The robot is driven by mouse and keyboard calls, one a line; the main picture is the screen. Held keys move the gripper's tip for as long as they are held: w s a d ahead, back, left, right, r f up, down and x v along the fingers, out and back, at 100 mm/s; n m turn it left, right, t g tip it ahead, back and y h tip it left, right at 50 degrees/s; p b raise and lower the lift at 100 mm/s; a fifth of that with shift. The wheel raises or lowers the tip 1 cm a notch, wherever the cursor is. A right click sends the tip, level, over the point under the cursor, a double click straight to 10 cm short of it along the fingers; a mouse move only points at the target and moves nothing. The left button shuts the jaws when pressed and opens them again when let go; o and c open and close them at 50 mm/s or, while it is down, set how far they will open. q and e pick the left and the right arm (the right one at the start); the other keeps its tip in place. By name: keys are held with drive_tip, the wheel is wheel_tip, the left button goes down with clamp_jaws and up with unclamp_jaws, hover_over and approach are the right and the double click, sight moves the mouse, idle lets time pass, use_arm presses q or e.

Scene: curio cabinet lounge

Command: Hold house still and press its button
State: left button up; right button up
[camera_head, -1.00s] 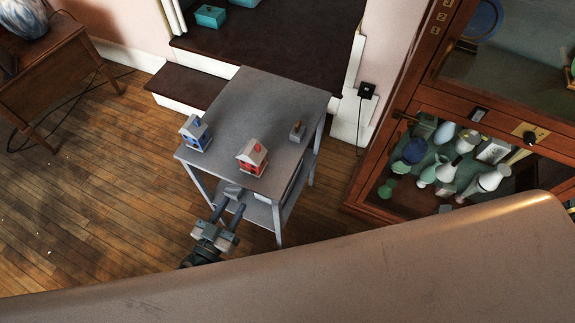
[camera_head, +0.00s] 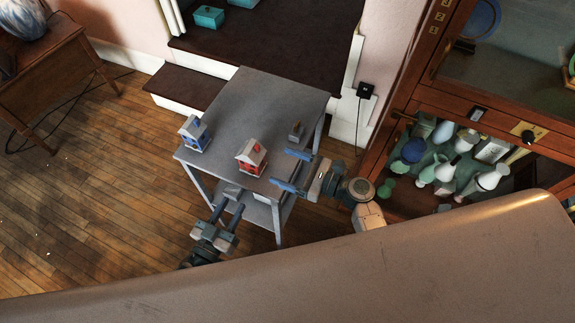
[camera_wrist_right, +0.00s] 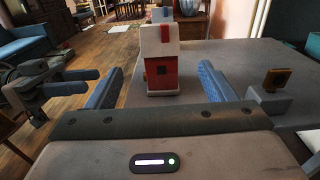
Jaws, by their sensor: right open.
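A small house with red walls and a pale roof (camera_head: 250,157) stands upright near the front edge of the grey table (camera_head: 262,100). A small red piece shows on its roof; I cannot tell whether it is the button. The red house also shows in the right wrist view (camera_wrist_right: 161,72), between and beyond my open fingers. A blue-walled house (camera_head: 195,134) stands to its left. My right gripper (camera_head: 280,168) is open and empty, just right of the red house, not touching it. My left gripper (camera_head: 229,208) is open and empty at the table's front edge.
A small block with a brown upright piece (camera_head: 296,132) stands at the table's right side; it also shows in the right wrist view (camera_wrist_right: 272,90). A glass-fronted cabinet (camera_head: 400,170) with vases is on the right. The table's back half is clear.

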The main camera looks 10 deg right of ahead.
sight(260, 157)
drive_tip(key=shift+w+a+r, duration=0.2)
drive_tip(key=shift+a+r, duration=0.05)
drive_tip(key=shift+a, duration=0.1)
drive_tip(key=x, duration=1)
drive_tip(key=c, duration=1.5)
drive_tip(key=shift+o, duration=0.2)
use_arm(q)
clamp_jaws()
idle(1.0)
